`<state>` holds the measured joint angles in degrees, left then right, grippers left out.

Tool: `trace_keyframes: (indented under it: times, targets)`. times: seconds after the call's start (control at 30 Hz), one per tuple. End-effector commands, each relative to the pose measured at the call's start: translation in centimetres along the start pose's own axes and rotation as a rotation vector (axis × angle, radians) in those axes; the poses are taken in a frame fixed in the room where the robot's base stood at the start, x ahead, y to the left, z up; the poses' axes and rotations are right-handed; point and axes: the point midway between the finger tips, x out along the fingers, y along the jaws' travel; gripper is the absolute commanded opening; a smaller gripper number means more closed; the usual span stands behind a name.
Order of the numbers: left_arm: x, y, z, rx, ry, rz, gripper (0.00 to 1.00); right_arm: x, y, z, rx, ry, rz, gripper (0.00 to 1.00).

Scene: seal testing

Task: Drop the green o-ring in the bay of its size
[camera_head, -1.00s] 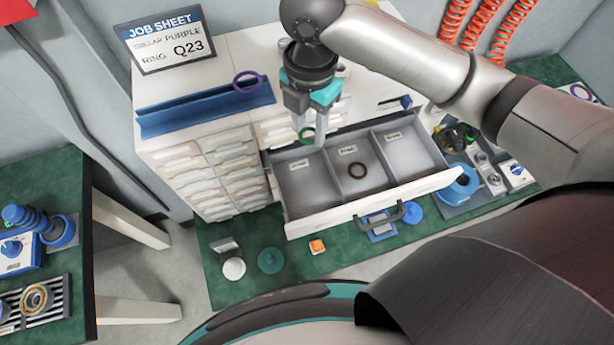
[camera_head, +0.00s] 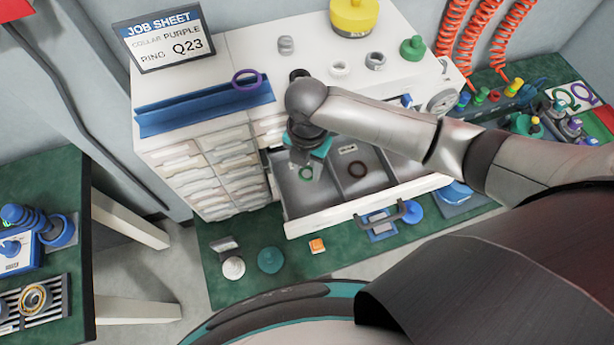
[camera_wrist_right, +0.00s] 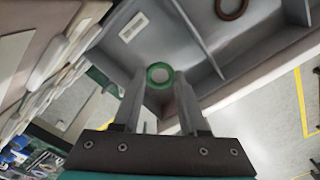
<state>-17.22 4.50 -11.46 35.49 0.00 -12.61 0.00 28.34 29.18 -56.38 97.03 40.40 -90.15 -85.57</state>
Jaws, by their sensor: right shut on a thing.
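The green o-ring (camera_head: 306,173) is held between the fingertips of my right gripper (camera_head: 308,168), over the left bay (camera_head: 292,198) of the open drawer. In the right wrist view the green o-ring (camera_wrist_right: 149,75) shows between the tips of my right gripper (camera_wrist_right: 160,82), with the bay floor and its label behind it. I cannot tell how far the ring is above the floor. The middle bay (camera_head: 362,187) holds a dark red-brown ring (camera_head: 357,169). The right bay (camera_head: 400,165) is partly hidden by my arm. The bay labels are too small to read. My left gripper is not in view.
Divider walls separate the bays. The cabinet top carries a blue rail (camera_head: 205,108), a purple ring (camera_head: 247,79), a job sheet (camera_head: 165,40) and a yellow part (camera_head: 353,15).

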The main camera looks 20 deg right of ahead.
Motion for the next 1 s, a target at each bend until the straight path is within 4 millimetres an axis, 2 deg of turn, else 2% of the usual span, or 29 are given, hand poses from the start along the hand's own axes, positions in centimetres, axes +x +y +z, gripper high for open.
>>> trace_keyframes:
  times: [0.37,0.67,1.0]
  targets:
    - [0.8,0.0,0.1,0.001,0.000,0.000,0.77,4.5,0.0,0.1,0.001,-0.001,-0.001,0.00]
    - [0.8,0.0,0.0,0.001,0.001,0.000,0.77,4.7,0.0,0.1,-0.001,-0.001,0.001,0.00]
    - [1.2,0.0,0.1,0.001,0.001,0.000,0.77,5.7,0.0,0.1,0.000,-0.001,0.000,0.00]
